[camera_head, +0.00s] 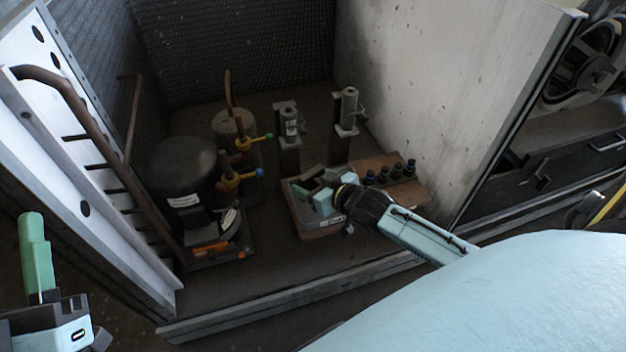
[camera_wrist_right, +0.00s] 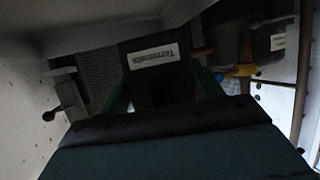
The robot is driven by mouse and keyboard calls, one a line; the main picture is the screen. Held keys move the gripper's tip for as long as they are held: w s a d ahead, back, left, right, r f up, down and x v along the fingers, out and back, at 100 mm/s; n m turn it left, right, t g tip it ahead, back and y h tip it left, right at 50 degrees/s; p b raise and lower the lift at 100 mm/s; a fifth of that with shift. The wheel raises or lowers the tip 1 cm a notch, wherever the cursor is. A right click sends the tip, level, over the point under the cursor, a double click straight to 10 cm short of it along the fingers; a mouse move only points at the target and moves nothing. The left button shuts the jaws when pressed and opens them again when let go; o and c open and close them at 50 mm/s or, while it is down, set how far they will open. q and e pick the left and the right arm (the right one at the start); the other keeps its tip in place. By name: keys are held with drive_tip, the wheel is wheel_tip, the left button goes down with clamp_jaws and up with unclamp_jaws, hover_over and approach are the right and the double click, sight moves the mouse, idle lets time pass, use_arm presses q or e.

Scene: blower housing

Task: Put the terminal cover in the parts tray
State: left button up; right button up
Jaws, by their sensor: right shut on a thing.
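The terminal cover (camera_wrist_right: 153,56) is a dark block with a white label reading "Terminals"; in the right wrist view it sits between my green fingers. My right gripper (camera_head: 308,188) is shut on it and is over the parts tray (camera_head: 322,233), a brown tray with a label on its front side. In the head view the cover is small and dark, partly hidden by the gripper; I cannot tell whether it touches the tray. My left gripper (camera_head: 35,252) is at the lower left, away from the tray; its finger gap is not clear.
A pale wall (camera_head: 440,100) bounds the right side.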

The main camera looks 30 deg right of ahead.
drive_tip(key=shift+f, duration=0.2)
drive_tip(key=o, duration=1)
